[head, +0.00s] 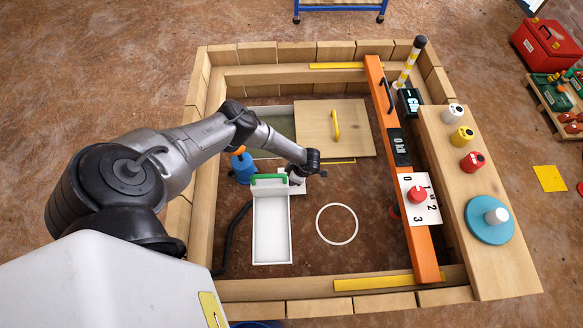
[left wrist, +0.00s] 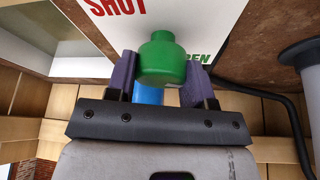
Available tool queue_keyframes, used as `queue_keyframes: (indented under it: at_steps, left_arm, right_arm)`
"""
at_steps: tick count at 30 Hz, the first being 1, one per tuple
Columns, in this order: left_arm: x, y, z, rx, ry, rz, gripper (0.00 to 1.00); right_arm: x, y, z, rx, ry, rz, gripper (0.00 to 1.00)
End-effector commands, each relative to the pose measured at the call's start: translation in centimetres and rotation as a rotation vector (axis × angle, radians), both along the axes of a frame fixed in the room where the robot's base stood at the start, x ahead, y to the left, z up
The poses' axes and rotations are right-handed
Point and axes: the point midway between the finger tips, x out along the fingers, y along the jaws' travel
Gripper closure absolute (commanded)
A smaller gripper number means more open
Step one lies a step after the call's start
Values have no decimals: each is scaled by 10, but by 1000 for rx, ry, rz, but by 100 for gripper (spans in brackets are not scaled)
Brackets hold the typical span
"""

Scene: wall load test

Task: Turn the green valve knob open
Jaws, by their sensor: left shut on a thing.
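The green valve knob (left wrist: 163,60) shows in the left wrist view, between the two dark purple fingers of my left gripper (left wrist: 163,82). The fingers are shut on it from both sides. A blue part (left wrist: 148,95) shows behind the knob. A white plate (left wrist: 100,25) carries red "SHUT" lettering at upper left and green lettering at right, partly covered by the knob and a finger. In the head view my left gripper (head: 296,177) is low inside the wooden frame, beside the white tray. The knob is hidden there by my wrist. My right gripper is in neither view.
A wooden lid (head: 318,138), an orange beam (head: 408,200) and timber walls surround the space. A white ring (head: 337,206) marks open ground.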

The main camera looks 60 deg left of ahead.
Motion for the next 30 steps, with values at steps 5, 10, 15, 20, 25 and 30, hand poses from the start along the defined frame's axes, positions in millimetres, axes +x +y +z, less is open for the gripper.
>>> queue_keyframes:
  at_steps: [5, 10, 15, 20, 25, 30]
  left_arm:
    - [0, 0, -1, 0, -1, -8, 75]
    - [0, 0, -1, 0, 0, -8, 75]
    - [0, 0, -1, 0, 0, -8, 43]
    - [0, 0, -1, 0, 0, -6, 28]
    - [0, 0, 0, 0, 0, -5, 27]
    - [2, -2, 7, -1, -2, -5, 27]
  right_arm:
    - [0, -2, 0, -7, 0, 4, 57]
    - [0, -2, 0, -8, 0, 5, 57]
    - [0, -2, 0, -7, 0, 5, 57]
    - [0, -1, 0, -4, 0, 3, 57]
    - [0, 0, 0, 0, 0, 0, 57]
    - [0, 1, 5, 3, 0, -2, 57]
